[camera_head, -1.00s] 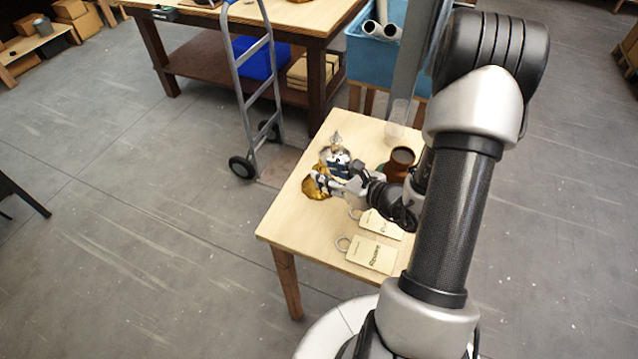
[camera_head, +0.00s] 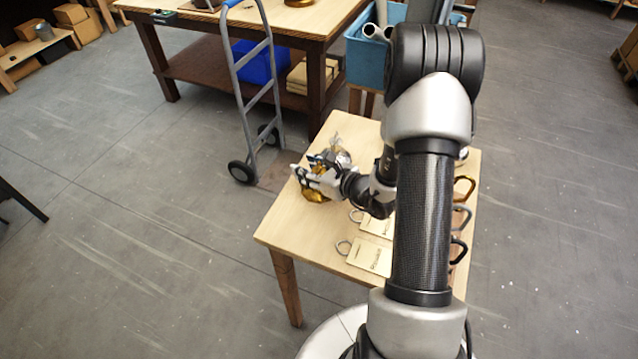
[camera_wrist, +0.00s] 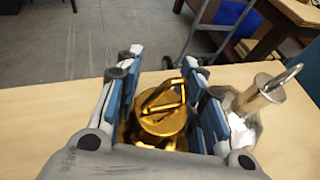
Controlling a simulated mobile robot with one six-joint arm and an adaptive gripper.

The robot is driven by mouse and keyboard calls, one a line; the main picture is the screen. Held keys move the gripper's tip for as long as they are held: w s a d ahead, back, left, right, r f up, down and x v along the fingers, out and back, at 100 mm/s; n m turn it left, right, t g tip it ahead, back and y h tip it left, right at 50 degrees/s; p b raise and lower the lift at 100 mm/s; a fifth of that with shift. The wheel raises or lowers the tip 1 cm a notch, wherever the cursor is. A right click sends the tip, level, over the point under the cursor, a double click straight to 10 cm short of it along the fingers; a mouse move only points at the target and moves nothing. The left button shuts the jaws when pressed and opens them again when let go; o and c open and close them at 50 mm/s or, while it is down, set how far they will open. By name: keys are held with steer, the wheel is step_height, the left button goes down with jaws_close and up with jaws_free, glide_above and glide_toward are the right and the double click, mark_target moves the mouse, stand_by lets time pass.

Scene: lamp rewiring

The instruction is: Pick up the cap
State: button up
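A shiny gold cap (camera_wrist: 162,122) with a loop on top stands on the small wooden table (camera_head: 290,228). In the head view its gold side (camera_head: 314,194) shows partly behind my gripper (camera_head: 311,177). In the wrist view my gripper (camera_wrist: 165,85) has its blue-padded fingers on either side of the cap, spread apart around it. I see no clear press of the pads on the cap; its lower part is hidden by the gripper.
A silvery piece with a metal loop (camera_wrist: 265,92) stands close to the right finger. Tags with rings (camera_head: 369,257) lie nearer on the table, with several coloured hooks (camera_head: 463,187) at its right. A hand truck (camera_head: 251,90) stands behind.

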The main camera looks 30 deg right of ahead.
jaws_close()
steer(key=shift+r, duration=0.15)
stand_by(0.6)
